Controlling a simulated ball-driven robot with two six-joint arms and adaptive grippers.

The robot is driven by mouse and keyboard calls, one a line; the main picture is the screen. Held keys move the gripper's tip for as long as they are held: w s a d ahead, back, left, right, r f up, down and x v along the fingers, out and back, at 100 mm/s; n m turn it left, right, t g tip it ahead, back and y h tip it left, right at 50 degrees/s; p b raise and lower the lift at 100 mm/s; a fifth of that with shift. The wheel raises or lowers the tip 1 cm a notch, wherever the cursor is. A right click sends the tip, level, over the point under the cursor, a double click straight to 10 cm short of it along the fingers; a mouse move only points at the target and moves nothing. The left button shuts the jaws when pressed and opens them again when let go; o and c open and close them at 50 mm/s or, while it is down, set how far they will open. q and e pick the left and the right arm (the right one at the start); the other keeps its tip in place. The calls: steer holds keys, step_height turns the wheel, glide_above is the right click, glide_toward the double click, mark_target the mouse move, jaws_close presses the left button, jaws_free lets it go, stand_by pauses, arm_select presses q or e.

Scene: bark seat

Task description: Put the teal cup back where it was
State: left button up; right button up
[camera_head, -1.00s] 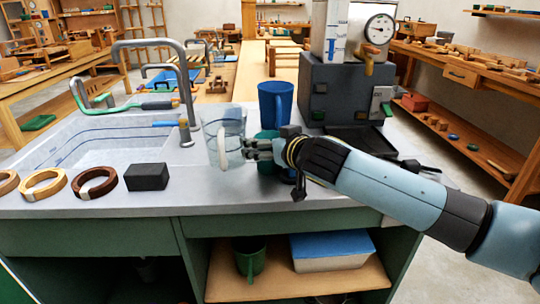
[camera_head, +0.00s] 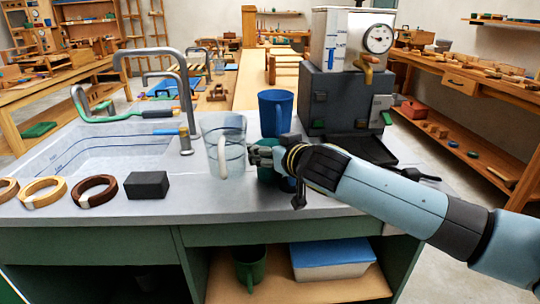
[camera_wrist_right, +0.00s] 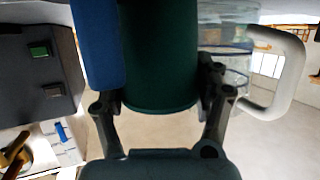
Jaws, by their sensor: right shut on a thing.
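The teal cup (camera_head: 267,174) is between the clear pitcher and the blue cup in the head view, largely hidden by my right gripper (camera_head: 262,157). In the right wrist view the cup (camera_wrist_right: 158,60) looks dark green and sits between both fingers of my right gripper (camera_wrist_right: 165,92), which is shut on it. I cannot tell whether its base touches the counter. My left gripper is not in view.
The blue cup (camera_head: 275,112) stands close behind the teal cup. The clear pitcher (camera_head: 228,165) with a white handle stands close on the left. A dark machine (camera_head: 340,100) stands behind right. A black block (camera_head: 146,185) and several rings lie left on the counter (camera_head: 200,198).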

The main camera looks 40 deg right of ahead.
steer(key=s+d+r+p, duration=0.1)
steer(key=d+r+p, duration=0.1)
steer(key=d+r, duration=0.8)
steer(key=shift+d+r+p, duration=0.35)
steer(key=shift+d+r, duration=0.05)
steer(key=shift+d, duration=0.4)
